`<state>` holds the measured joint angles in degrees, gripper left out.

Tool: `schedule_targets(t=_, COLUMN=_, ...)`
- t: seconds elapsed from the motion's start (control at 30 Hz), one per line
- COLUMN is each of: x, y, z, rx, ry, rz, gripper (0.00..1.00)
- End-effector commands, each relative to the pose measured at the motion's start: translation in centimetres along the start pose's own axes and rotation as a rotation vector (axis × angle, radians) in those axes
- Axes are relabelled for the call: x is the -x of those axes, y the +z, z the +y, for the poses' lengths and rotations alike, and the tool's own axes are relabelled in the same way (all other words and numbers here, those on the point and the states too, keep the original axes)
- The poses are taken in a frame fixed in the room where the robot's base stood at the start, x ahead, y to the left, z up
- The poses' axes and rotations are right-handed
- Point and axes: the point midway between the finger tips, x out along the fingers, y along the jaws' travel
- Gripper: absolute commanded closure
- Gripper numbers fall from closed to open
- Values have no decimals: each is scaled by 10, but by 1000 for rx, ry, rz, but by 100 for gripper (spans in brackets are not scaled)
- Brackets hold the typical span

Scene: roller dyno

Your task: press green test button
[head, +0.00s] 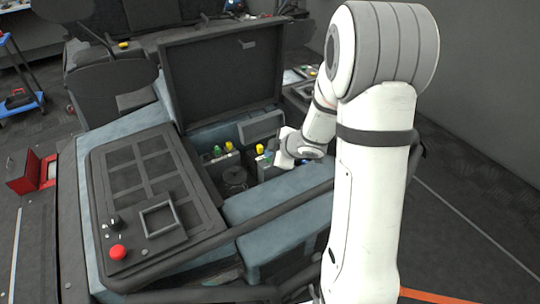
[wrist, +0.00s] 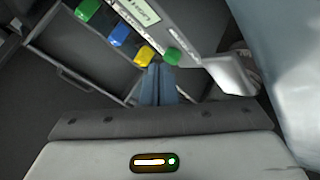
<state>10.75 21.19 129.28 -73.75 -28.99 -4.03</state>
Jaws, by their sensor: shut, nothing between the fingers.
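In the wrist view, a grey panel carries a row of buttons: a green button (wrist: 87,10), a blue button (wrist: 120,35) and a yellow button (wrist: 144,54). Another green button (wrist: 172,55) sits near the panel's lower end; I cannot read which green one is the test button. My gripper (wrist: 158,68) is shut and empty, its tips beside the yellow button and the lower green button. I cannot tell whether they touch. In the head view, my gripper is mostly hidden by my wrist, near a small yellow button (head: 260,149) and blue button (head: 268,155).
A dark raised lid (head: 222,80) stands behind the open bay. A grey console with a red knob (head: 118,252) lies at front left. Another green button (head: 217,151) and yellow button (head: 229,147) stand in the bay. A blue-grey padded block (head: 275,195) lies in front.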

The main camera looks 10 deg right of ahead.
Motion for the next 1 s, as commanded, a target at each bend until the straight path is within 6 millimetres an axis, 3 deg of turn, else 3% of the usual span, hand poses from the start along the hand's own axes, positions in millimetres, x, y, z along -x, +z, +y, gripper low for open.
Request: schedule_targets(t=1.0, x=-10, y=11, z=-13, rx=-2, ry=-16, rz=-11, gripper=100)
